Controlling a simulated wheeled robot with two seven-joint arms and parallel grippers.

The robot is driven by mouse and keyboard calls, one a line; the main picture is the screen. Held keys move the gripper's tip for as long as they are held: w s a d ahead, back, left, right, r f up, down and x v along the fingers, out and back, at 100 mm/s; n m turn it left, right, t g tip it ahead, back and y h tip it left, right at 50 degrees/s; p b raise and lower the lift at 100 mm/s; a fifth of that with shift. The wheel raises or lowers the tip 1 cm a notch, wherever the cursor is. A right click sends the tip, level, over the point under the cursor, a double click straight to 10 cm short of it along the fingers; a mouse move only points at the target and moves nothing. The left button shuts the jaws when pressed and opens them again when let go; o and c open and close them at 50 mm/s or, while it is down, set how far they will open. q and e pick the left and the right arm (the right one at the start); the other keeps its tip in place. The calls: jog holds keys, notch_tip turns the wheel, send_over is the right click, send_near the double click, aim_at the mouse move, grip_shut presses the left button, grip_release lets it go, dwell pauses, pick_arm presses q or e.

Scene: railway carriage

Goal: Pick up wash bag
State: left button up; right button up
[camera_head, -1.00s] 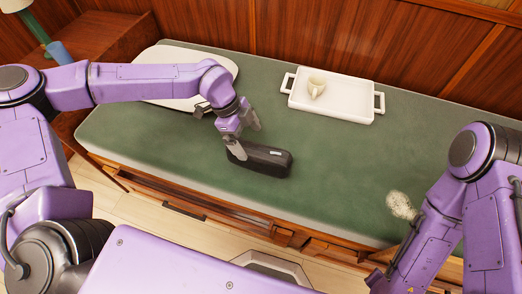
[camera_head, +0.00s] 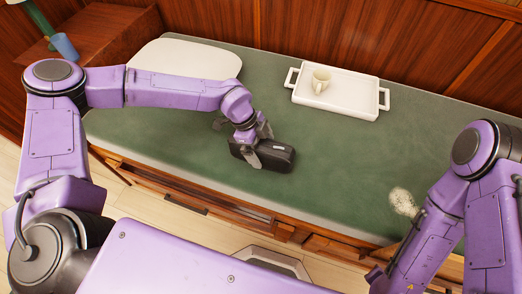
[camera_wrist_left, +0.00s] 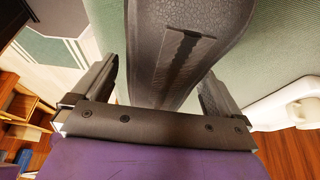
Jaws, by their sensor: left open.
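The black wash bag (camera_head: 278,156) lies on the green-covered bunk, near its front edge in the head view. My left gripper (camera_head: 257,148) is open over the bag's left end, with one finger in front of it and the other behind. In the left wrist view the bag (camera_wrist_left: 185,45) with its dark zip strip lies between the two open fingers (camera_wrist_left: 158,82). A gap shows beside the left finger; whether the right finger touches the bag I cannot tell. My right arm is at the right of the head view, its gripper out of view.
A white tray (camera_head: 300,97) with a cream cup (camera_head: 321,80) stands behind and right of the bag. A white pillow-like pad (camera_head: 185,57) lies at the back left. A pale speckled object (camera_head: 403,202) is beside my right arm.

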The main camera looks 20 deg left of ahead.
pick_arm(q)
jog(key=shift+f, duration=0.15)
jog(key=c, duration=1.4)
